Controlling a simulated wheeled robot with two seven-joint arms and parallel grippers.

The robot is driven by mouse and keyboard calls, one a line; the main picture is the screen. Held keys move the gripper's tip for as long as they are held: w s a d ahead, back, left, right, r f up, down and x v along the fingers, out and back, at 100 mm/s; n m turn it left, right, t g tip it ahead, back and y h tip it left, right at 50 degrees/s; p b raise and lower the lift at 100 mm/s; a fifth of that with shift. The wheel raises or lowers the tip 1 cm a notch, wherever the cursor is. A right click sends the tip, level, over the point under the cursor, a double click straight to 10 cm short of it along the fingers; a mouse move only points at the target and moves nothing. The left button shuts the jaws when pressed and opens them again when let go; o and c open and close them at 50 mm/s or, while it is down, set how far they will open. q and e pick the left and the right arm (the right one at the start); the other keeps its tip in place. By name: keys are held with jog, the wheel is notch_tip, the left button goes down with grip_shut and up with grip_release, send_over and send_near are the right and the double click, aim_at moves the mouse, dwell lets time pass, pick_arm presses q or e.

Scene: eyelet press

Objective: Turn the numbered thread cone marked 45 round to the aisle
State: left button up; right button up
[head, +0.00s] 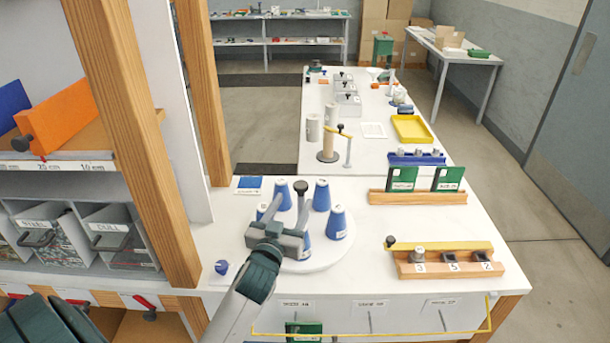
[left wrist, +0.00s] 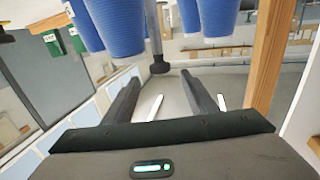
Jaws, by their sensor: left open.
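Several blue thread cones stand in a ring on a white round turntable (head: 335,258), among them a back one (head: 321,196), a right one (head: 337,224) and a back-left one (head: 283,194). I cannot read which is marked 45. A grey post with a black knob (head: 300,187) rises in the middle. My left gripper (head: 292,207) is open over the turntable, partly hiding cones behind it. In the left wrist view, the knob (left wrist: 160,67) shows between and beyond the open fingers (left wrist: 163,88), apparently untouched. Blue cones (left wrist: 115,25) hang along the top of that view. My right gripper is not in view.
A wooden post (head: 135,140) and shelf stand close on the left. A wooden block with a yellow bar (head: 440,246) and green cards on a rail (head: 425,197) are to the right. A blue cap (head: 221,267) lies at the front left. White tabletop between is clear.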

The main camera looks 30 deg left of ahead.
aim_at(303, 181)
pick_arm(q)
jog(key=p+x, duration=0.2)
jog(key=x, duration=0.9)
jog(key=shift+w+a+p, duration=0.1)
jog(key=shift+a+p, duration=0.05)
jog(key=shift+p, duration=0.25)
jog(key=shift+w+a, duration=0.2)
jog(key=shift+w, duration=0.5)
jog(key=shift+c, duration=0.9)
grip_shut()
jog(key=shift+f, duration=0.1)
